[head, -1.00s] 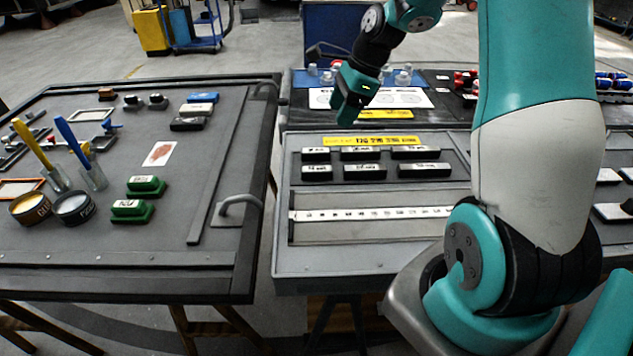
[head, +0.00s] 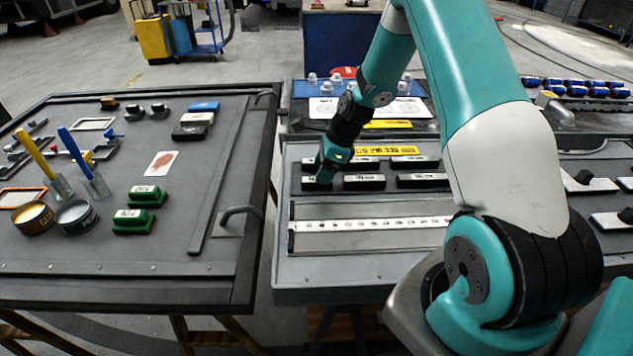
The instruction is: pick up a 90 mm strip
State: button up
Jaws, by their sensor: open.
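Several dark strips with white labels lie in two rows on the grey board, behind the ruler. The front row has a left strip (head: 309,184), a middle strip (head: 364,182) and a right strip (head: 423,181). Behind them are a middle strip (head: 366,161) and a right strip (head: 414,162); the back left spot is mostly hidden by my gripper. The labels are too small to read, so I cannot tell which is 90 mm. My gripper (head: 323,179) is open, pointing down at the front left strip. I cannot tell whether it touches it.
A white ruler (head: 372,225) lies in front of the strips, and a yellow label plate (head: 398,150) behind them. The left table holds green blocks (head: 147,195), tins (head: 75,215) and brushes. White-topped pieces (head: 590,182) lie right of my arm.

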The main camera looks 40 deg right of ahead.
jog(key=x, duration=0.3)
jog(key=shift+f, duration=0.2)
jog(key=shift+c, duration=0.4)
jog(key=shift+w, duration=0.1)
jog(key=c, duration=0.9)
